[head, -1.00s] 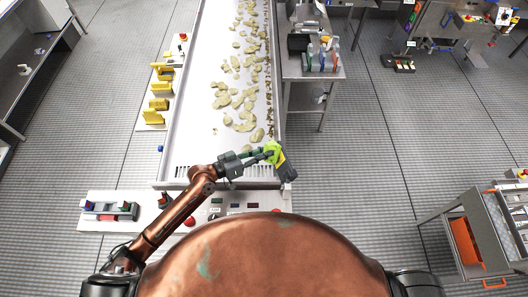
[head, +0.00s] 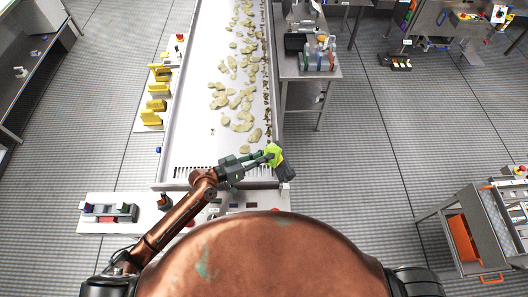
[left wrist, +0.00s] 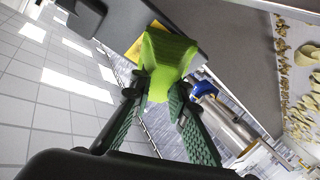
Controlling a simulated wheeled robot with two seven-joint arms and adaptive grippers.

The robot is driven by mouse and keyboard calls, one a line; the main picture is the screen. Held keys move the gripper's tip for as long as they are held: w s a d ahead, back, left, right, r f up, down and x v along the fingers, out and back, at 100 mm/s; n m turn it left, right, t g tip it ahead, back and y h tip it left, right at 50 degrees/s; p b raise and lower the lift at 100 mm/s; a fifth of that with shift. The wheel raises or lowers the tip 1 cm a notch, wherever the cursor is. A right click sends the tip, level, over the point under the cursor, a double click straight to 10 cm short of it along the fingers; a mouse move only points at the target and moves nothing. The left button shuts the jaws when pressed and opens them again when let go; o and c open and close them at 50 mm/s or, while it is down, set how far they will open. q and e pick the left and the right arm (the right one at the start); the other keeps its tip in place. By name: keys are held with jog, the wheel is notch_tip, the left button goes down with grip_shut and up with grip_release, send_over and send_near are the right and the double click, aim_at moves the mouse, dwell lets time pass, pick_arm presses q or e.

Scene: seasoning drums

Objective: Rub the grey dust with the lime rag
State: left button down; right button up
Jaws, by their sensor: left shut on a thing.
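The lime rag (head: 274,153) is in my left gripper (head: 263,157), at the near right corner of the conveyor. In the left wrist view, the lime rag (left wrist: 168,58) is pinched between the green-padded fingertips of my left gripper (left wrist: 160,92). A dark grey block (head: 285,171) is right beside the rag in the head view; I cannot tell whether they touch. I cannot make out the grey dust in either view; the rag and gripper may hide it. My right gripper is not in view.
The conveyor belt (head: 198,135) carries many pale slices and runs away from me. A control panel (head: 232,207) is at its near end. Yellow pieces (head: 156,104) line its left side. A steel table (head: 300,71) stands at the right.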

aim_at(276, 159)
pick_arm(q)
jog(key=shift+s+d, duration=0.15)
jog(key=shift+s, duration=0.2)
jog(key=shift+s, duration=0.15)
jog(key=shift+s+d+p, duration=0.2)
jog(key=shift+s+p, duration=0.1)
jog(key=shift+s, duration=0.15)
jog(key=shift+s+d+p, duration=0.2)
jog(key=shift+s+p, duration=0.1)
jog(key=shift+s, duration=0.15)
jog(key=shift+f, duration=0.1)
jog(key=shift+s+d+p, duration=0.2)
jog(key=shift+s+p, duration=0.05)
jog(key=shift+s, duration=0.25)
jog(key=shift+s+d+p, duration=0.2)
jog(key=shift+s+p, duration=0.05)
jog(key=shift+s, duration=0.25)
jog(key=shift+f, duration=0.1)
jog(key=shift+a, duration=0.1)
